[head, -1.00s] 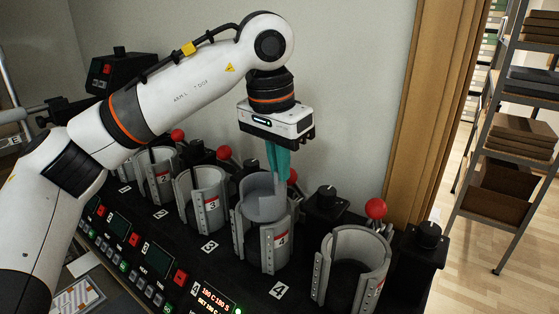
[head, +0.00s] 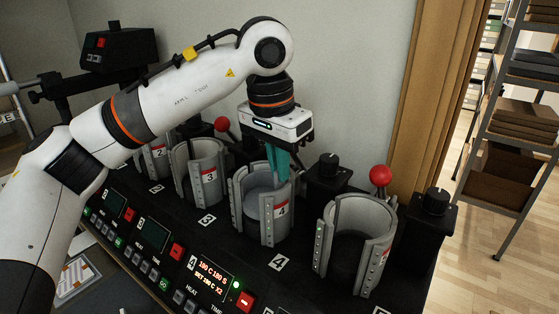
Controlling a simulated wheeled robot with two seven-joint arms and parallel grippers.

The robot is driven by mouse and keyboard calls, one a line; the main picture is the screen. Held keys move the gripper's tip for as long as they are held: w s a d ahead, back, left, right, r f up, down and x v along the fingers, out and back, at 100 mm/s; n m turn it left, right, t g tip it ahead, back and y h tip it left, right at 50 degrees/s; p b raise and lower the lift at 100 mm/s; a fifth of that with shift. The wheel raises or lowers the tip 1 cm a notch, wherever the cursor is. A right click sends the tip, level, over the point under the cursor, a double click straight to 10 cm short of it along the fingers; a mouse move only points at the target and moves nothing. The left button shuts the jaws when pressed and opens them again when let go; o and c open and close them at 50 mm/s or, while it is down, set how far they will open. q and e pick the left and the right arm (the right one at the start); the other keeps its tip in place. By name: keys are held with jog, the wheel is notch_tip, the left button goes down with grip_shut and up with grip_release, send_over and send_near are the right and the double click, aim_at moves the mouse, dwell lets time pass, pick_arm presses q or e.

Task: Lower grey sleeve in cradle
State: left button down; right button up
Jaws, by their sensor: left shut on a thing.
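The grey sleeve (head: 264,203) sits down inside the cradle (head: 247,222) marked 4, upright as far as I can see. Its upper rim shows a little below the cradle's top, and the cradle wall hides its lower part. My left gripper (head: 279,178) points straight down over the cradle's rear right side, its teal fingers shut on the sleeve's wall. Whether the sleeve touches the cradle floor is hidden. My right gripper is not in view.
An empty cradle (head: 324,262) stands to the right with a red-knobbed lever (head: 380,176) behind it. Cradle 3 (head: 183,178) stands to the left. Black knob posts (head: 328,168) rise close to the gripper. The control panel (head: 213,281) lies in front.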

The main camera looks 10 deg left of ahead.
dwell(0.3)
pick_arm(q)
jog(key=c, duration=1.5)
grip_release()
jog(key=shift+r, duration=0.5)
jog(key=r, duration=0.3)
jog(key=s+r, duration=0.1)
jog(key=r, duration=0.3)
jog(key=a+r, duration=0.1)
jog(key=r, duration=0.3)
jog(key=shift+s+b, duration=0.3)
jog(key=shift+b, duration=0.05)
jog(key=shift+f, duration=0.1)
